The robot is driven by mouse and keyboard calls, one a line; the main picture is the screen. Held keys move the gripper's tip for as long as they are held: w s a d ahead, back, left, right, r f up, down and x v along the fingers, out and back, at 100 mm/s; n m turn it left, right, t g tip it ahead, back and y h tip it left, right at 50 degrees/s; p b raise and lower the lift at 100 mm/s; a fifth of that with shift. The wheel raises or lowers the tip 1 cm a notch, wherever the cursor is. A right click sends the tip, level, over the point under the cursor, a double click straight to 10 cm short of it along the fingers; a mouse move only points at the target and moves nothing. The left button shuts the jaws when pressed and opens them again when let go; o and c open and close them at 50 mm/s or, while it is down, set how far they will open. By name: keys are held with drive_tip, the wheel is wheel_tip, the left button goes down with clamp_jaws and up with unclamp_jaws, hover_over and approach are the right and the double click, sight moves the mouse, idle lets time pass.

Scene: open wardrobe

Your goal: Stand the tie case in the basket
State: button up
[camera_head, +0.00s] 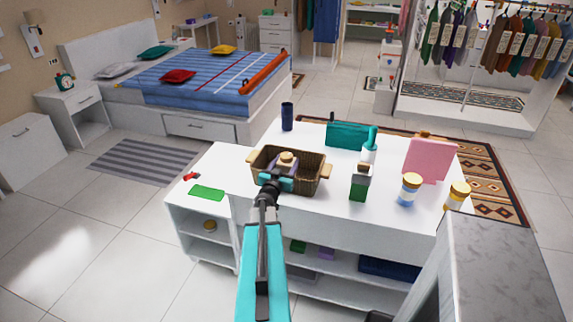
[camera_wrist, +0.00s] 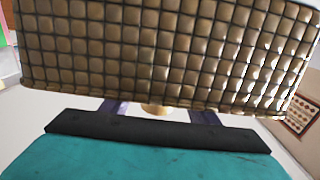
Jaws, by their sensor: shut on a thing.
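The brown woven basket (camera_head: 318,181) stands on the white island top, with a light handle at each end. My gripper (camera_head: 284,168) reaches over its near wall and is shut on a small tan-topped thing (camera_head: 287,157), which I take to be the tie case. The tan top shows at the basket's opening; its lower part is hidden, so I cannot tell whether it touches the bottom. In the wrist view the basket's wall (camera_wrist: 160,55) fills the upper part, and a bit of tan (camera_wrist: 153,108) shows between my purple fingers (camera_wrist: 160,112).
On the island, a dark blue cup (camera_head: 287,116) and a teal box (camera_head: 345,135) stand behind the basket. A green bottle (camera_head: 358,187), a pink panel (camera_head: 430,160) and white jars (camera_head: 409,190) stand right. A green card (camera_head: 207,193) lies left.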

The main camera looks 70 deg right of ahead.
drive_tip(key=shift+a+f+b, duration=0.1)
drive_tip(key=shift+f+b, duration=0.3)
drive_tip(key=shift+f, duration=0.05)
drive_tip(key=o, duration=1.2)
drive_tip(key=shift+f, duration=0.1)
drive_tip(key=shift+c, duration=0.2)
drive_tip(key=shift+r+p, duration=0.5)
drive_tip(key=shift+p, duration=0.75)
drive_tip(key=shift+a+f, duration=0.15)
drive_tip(key=shift+a, duration=0.1)
drive_tip(key=a+p, duration=0.1)
drive_tip(key=a, duration=1)
drive_tip(key=shift+s+r, duration=0.2)
drive_tip(key=shift+r, duration=0.15)
drive_tip(key=shift+w+a+f, duration=0.1)
drive_tip(key=shift+a+f, duration=0.05)
drive_tip(key=shift+a, duration=0.05)
